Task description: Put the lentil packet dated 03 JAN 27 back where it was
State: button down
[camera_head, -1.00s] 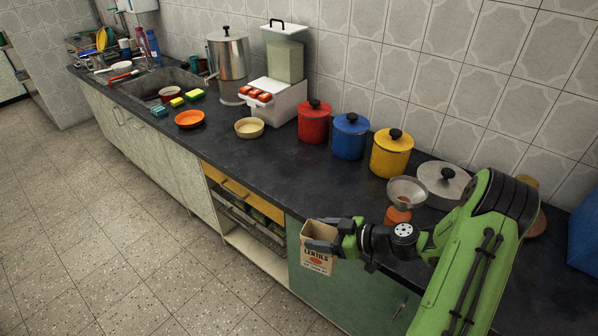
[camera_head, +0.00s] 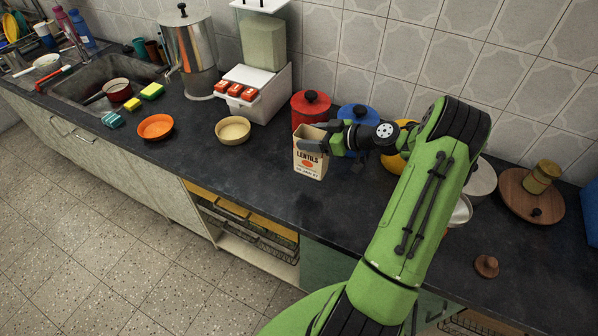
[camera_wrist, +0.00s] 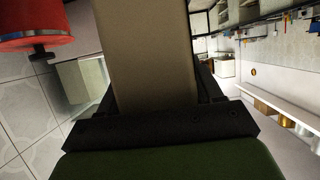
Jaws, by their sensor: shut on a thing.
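The lentil packet (camera_head: 309,164) is a cream-coloured box with "LENTILS" and a red-orange oval on its front. Small date print sits below the oval, too small for me to read surely. My gripper (camera_head: 328,138) is shut on the upper part of the packet and holds it upright. The packet is over the dark counter, in front of the red canister; I cannot tell whether its base touches the counter. In the wrist view the packet (camera_wrist: 150,50) fills the middle between my fingers.
A red canister (camera_head: 309,106) stands close behind the packet, also in the wrist view (camera_wrist: 35,22). A blue canister (camera_head: 358,114) is partly behind my gripper. A cream bowl (camera_head: 233,131) and white dispenser (camera_head: 262,100) stand left. The counter (camera_head: 240,170) between bowl and packet is clear.

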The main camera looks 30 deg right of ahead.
aim_at(312, 160)
jog(key=f, duration=0.8)
jog(key=shift+s+d+f, duration=0.1)
jog(key=shift+s+f, duration=0.1)
jog(key=shift+f, duration=0.15)
jog(key=shift+f+b, duration=0.2)
jog(key=shift+b, duration=0.25)
jog(key=shift+c, duration=0.9)
grip_release()
jog(key=shift+r, duration=0.1)
